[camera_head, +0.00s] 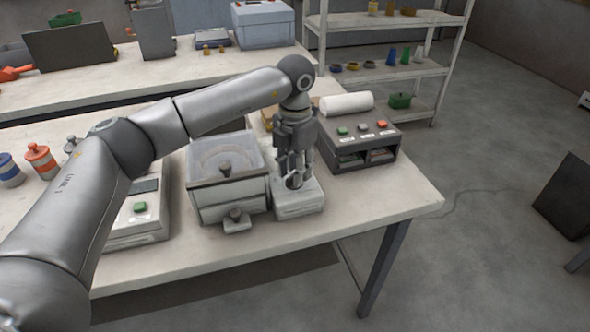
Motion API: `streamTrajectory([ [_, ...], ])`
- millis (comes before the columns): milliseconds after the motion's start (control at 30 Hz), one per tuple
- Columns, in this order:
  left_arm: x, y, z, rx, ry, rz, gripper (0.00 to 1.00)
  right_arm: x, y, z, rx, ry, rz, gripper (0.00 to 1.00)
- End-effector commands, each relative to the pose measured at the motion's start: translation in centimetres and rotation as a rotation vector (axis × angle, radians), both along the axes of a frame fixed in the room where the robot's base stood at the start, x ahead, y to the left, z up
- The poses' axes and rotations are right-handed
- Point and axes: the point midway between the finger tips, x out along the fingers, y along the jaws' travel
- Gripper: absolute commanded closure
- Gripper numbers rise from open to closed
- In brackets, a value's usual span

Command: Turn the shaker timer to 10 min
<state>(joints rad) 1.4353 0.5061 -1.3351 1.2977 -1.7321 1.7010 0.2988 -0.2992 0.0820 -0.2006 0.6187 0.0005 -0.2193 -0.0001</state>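My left gripper (293,172) points straight down over a small pale base unit (299,209) near the front right of the table. Its fingertips are at a dark upright part on top of that unit, and I cannot tell if they are closed on it. The gripper hides most of that part. I see no readable timer scale or 10 min mark. Left of the unit stands a clear-lidded box (228,204) with a dark knob on its lid and a small spout-like piece at its front. My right gripper is not in view.
A dark grey control box (358,154) with green and red buttons and a white roll on top stands right of the gripper. A scale-like device (141,226) with a green button is left. Blue and orange jars (41,160) stand far left. The table's front right corner is clear.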

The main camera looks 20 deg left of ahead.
Motion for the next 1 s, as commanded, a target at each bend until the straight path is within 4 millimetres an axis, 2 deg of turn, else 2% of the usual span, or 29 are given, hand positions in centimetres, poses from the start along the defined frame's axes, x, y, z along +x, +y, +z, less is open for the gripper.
streamTrajectory([
  [300, 0.1, -0.1, 6.6, -0.001, -0.005, -0.001, 0.68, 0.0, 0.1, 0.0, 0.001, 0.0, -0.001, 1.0],
  [500, 0.1, 0.0, 9.9, -0.002, -0.004, 0.0, 0.68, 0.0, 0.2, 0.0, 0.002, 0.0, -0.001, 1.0],
  [700, 0.1, 0.0, 11.2, -0.001, -0.002, -0.001, 0.68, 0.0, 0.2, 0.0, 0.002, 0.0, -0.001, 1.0],
  [1000, 0.0, 0.0, 11.3, -0.001, -0.002, -0.001, 0.68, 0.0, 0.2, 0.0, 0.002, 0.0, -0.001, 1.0],
])
